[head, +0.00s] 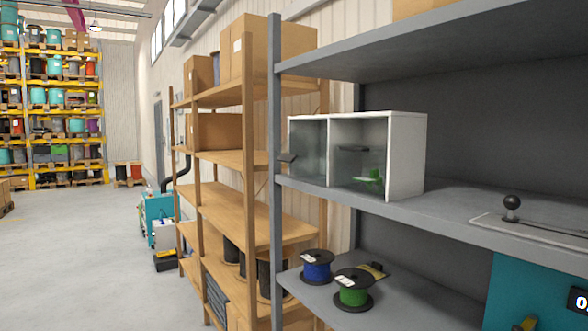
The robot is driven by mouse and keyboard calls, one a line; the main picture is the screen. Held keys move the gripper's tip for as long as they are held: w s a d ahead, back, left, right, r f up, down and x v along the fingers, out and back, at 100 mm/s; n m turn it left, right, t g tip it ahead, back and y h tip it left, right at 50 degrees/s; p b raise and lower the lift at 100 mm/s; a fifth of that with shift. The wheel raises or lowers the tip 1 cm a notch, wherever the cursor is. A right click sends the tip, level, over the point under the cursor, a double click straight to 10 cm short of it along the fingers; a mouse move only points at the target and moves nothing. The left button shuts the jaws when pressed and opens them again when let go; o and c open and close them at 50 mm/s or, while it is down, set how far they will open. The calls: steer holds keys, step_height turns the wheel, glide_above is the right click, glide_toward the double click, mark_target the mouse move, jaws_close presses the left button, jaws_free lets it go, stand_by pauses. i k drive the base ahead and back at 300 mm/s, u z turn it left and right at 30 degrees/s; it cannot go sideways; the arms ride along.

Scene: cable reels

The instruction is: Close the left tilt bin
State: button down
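A white two-compartment tilt-bin cabinet (406,158) stands on the middle board of the grey shelf. The left tilt bin (309,152) has a see-through grey front. Its dark handle (287,157) sticks out past the cabinet's left edge, lower than the other handle, so this bin appears tilted out; how far is hard to tell. The right tilt bin (358,165) looks shut, with its dark handle (353,148) near the cabinet face and a green item (370,177) showing through. I see nothing inside the left bin. My gripper is not in view.
A grey shelf post (276,200) stands close by the left bin's handle. A ball-knobbed lever (511,202) is on the same board at right. Blue (317,267) and green (353,290) cable reels sit on the board below. The floor (80,250) at left is clear.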

mark_target(288, 157)
steer(key=u, duration=0.35)
steer(key=i, duration=0.65)
steer(key=u, duration=1.05)
steer(key=i, duration=0.3)
steer(key=u, duration=0.35)
